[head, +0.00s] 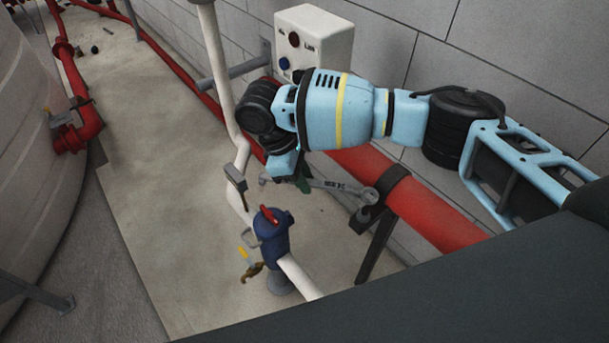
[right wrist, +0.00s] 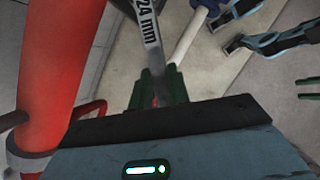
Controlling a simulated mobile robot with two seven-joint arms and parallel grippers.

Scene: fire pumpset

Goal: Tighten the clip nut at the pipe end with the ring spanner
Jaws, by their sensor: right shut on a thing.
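My right gripper (head: 300,178) is shut on the ring spanner (head: 340,187), a grey tool. It also shows in the right wrist view (right wrist: 150,32), marked "24 mm", between the green fingers (right wrist: 158,90). One ring end lies at the black clip (head: 392,182) around the red pipe (head: 435,215); the other end sticks out left of the gripper. The clip nut itself is hidden, and I cannot tell whether the ring sits on it. Two green fingers at the right edge of the right wrist view look like my left gripper (right wrist: 308,88), apart and empty.
A blue pump-like fitting (head: 270,235) with a red lever stands on a white pipe left of the spanner. A large pale tank (head: 40,130) fills the left. Open floor (head: 150,180) lies between.

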